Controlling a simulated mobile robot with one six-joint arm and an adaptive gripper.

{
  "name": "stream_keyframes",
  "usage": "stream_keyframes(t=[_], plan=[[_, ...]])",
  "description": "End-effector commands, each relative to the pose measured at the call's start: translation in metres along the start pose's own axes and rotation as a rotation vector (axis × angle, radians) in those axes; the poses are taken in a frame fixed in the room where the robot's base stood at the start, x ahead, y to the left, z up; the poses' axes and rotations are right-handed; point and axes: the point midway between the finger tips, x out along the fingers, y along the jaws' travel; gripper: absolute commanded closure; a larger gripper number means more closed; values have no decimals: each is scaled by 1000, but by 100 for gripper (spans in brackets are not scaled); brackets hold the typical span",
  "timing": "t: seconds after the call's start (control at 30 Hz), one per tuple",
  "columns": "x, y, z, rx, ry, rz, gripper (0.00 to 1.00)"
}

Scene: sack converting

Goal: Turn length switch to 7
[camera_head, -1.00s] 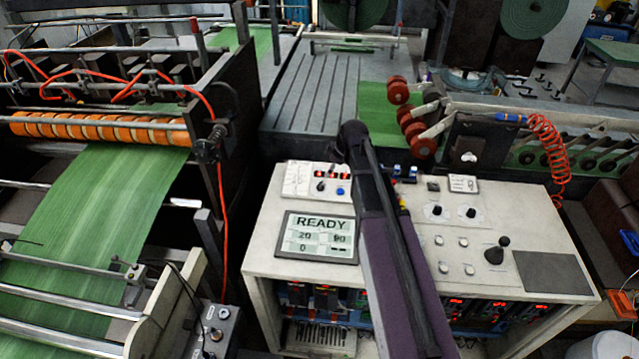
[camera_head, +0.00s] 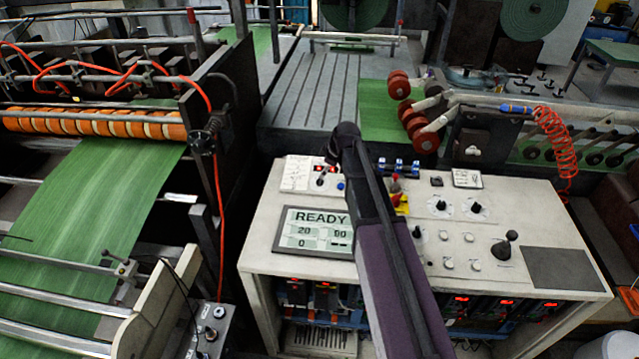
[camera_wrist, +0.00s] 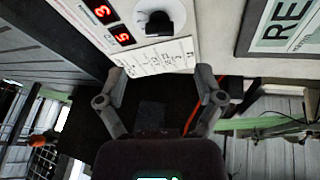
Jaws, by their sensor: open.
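A black rotary knob (camera_wrist: 158,22) sits on the white control console (camera_head: 262,240). Beside it are two red digit readouts (camera_wrist: 111,23), showing 3 and 5, and a printed card (camera_wrist: 158,57). In the head view the small black knob (camera_head: 320,182) is at the console's back left, near a blue button (camera_head: 341,186). No label naming the length switch is readable. My gripper (camera_wrist: 160,74) is open and empty, its fingertips over the card's edge and apart from the knob. In the head view it is small and dark, above the console's back left.
A READY screen (camera_head: 314,232) lies in front of the small knob. Green sacking (camera_head: 95,210) and rollers (camera_head: 90,122) are on the left.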

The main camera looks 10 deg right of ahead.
Motion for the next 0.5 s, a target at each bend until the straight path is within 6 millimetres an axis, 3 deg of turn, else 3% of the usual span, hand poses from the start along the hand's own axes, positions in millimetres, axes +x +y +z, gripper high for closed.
stream_keyframes(t=[0.5], plan=[[48, 0, 1, -1, 0, 0, 14]])
